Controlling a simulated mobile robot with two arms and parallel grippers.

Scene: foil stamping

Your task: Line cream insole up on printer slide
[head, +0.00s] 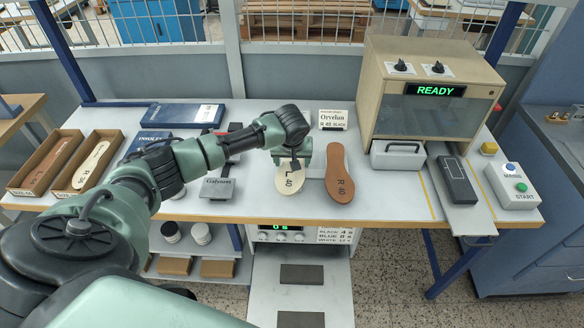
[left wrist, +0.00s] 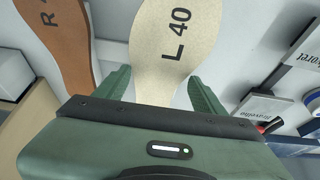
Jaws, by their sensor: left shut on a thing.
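The cream insole (head: 290,180), marked L 40, is at the middle of the table, left of the brown insole (head: 340,175) marked R 40. My left gripper (head: 292,158) is over its far end. In the left wrist view my left gripper (left wrist: 158,88) has a finger on each side of the cream insole (left wrist: 172,45) and is shut on it. Whether the insole is lifted off the table I cannot tell. The printer (head: 425,95) shows READY. Its slide (head: 478,212) extends out front, with a dark pad (head: 457,180) on it. My right gripper is not in view.
A control box (head: 513,186) with START stands right of the slide. A handled metal box (head: 398,156) sits between the brown insole and the slide. An Orvelun card (head: 332,119) stands behind the insoles. Two insole trays (head: 100,184) are at the left. Table between brown insole and slide is clear in front.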

